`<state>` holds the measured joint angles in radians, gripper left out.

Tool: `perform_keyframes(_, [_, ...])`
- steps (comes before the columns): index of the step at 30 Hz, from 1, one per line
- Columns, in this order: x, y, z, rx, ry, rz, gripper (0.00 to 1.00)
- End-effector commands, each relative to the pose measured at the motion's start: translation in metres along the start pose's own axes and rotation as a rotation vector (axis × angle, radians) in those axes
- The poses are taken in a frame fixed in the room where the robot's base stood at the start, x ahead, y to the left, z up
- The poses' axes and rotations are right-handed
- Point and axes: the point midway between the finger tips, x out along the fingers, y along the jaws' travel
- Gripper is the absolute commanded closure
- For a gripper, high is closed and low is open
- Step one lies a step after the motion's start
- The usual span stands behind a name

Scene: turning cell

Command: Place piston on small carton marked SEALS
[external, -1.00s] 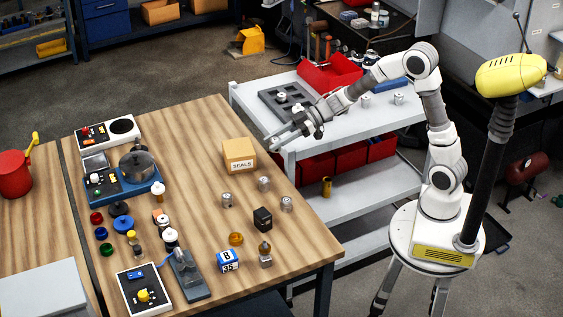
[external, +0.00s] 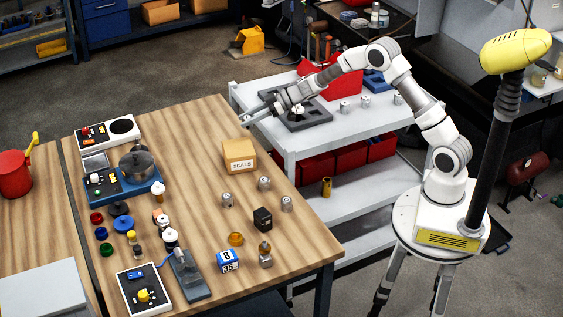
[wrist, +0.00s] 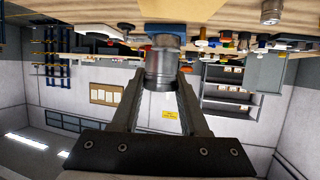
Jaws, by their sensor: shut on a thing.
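My gripper (external: 247,119) is shut on a piston (wrist: 162,62), a grey metal cylinder that shows between the two fingers in the wrist view. In the external view the held piston is too small to make out clearly. The small carton marked SEALS (external: 239,156) is a closed tan box on the wooden table, near its right edge. My gripper is in the air, above the carton in the picture and apart from it. The carton's top looks bare.
Similar metal cylinders (external: 264,184) stand on the wooden table (external: 190,130) in front of the carton, beside a black block (external: 262,218). A grey cart (external: 300,146) to the right bears a dark tray (external: 310,119), a red bin (external: 335,82) and more cylinders (external: 345,107).

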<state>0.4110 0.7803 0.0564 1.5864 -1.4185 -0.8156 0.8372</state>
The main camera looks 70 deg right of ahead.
Motion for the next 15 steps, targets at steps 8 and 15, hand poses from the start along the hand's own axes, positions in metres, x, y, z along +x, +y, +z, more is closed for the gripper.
perform_keyframes(8, [0.043, -0.016, 0.007, -0.001, 0.001, 0.0, 1.0])
perform_keyframes(15, [0.054, -0.017, 0.028, 0.003, -0.001, 0.0, 1.0])
